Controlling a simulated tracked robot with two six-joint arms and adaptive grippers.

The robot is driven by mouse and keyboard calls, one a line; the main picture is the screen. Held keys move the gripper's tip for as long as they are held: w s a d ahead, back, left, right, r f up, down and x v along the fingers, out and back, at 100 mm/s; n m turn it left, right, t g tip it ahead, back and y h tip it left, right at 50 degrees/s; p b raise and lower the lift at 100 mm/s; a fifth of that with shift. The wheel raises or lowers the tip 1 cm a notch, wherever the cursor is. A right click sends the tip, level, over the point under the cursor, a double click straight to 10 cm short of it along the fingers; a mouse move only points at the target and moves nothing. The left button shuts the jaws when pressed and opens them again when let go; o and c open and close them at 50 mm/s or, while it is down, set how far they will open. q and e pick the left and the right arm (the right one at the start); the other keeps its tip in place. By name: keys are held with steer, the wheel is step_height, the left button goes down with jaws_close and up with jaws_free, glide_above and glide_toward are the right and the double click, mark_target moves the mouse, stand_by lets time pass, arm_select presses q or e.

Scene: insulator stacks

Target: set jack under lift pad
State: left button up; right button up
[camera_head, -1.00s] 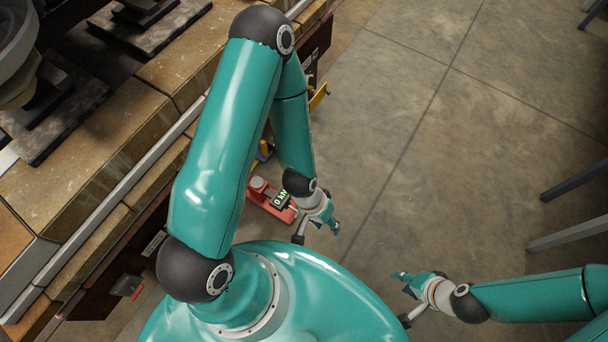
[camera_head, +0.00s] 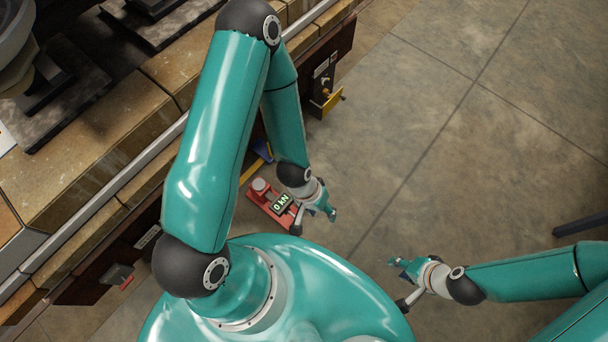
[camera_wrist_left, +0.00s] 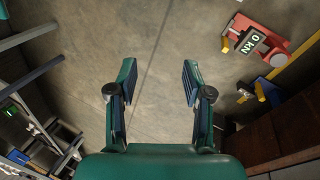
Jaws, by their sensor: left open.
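The red jack (camera_head: 268,205) with a "0 kN" display stands on the floor beside the brick-topped structure in the head view. It also shows at the upper right of the left wrist view (camera_wrist_left: 262,30). My left gripper (camera_head: 331,213) is just right of the jack, apart from it. In the left wrist view it is open and empty (camera_wrist_left: 155,85), with bare floor between its fingers. My right gripper (camera_head: 394,262) is over the floor to the lower right; its finger gap is too small to judge. I cannot identify the lift pad with certainty; a yellow bracket (camera_head: 329,104) juts from the structure's side.
The brick-topped structure (camera_head: 110,150) runs diagonally along the left. A yellow and blue part (camera_wrist_left: 268,92) lies near the jack. Dark metal legs or frames (camera_wrist_left: 35,130) stand at the left of the wrist view. The concrete floor between is clear.

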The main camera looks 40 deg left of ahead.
arm_select(q)
steer(key=w+a+f+n+t+y+b, duration=0.1)
steer(key=w+a+f+n+b, duration=0.15)
steer(key=f+b, duration=0.3)
steer(key=w+a+f+n+y+b, duration=0.2)
steer(key=w+f+b, duration=0.2)
steer(key=f, duration=0.3)
steer(key=w+a+f+n+t+y+b, duration=0.1)
steer(key=w+a+f+n+b, duration=0.15)
steer(key=f+b, duration=0.3)
steer(key=w+a+f+n+y+b, duration=0.1)
steer(key=a+f+n+b, duration=0.1)
steer(key=f+b, duration=0.4)
steer(key=w+a+f+n+g+y+b, duration=0.1)
steer(key=f+b, duration=0.5)
steer(key=f, duration=0.8)
steer(key=w+a+f+n+g+y+b, duration=0.1)
steer(key=a+f+n+b, duration=0.3)
steer(key=f, duration=0.6)
steer(key=shift+w+a+n+y+b, duration=0.15)
steer(key=shift+a+y+b, duration=0.2)
steer(key=shift+a+b, duration=0.15)
steer(key=shift+w+a+n+y+b, duration=0.1)
steer(key=shift+a+n+y+b, duration=0.05)
steer(key=shift+a+y+b, duration=0.25)
steer(key=shift+c, duration=0.3)
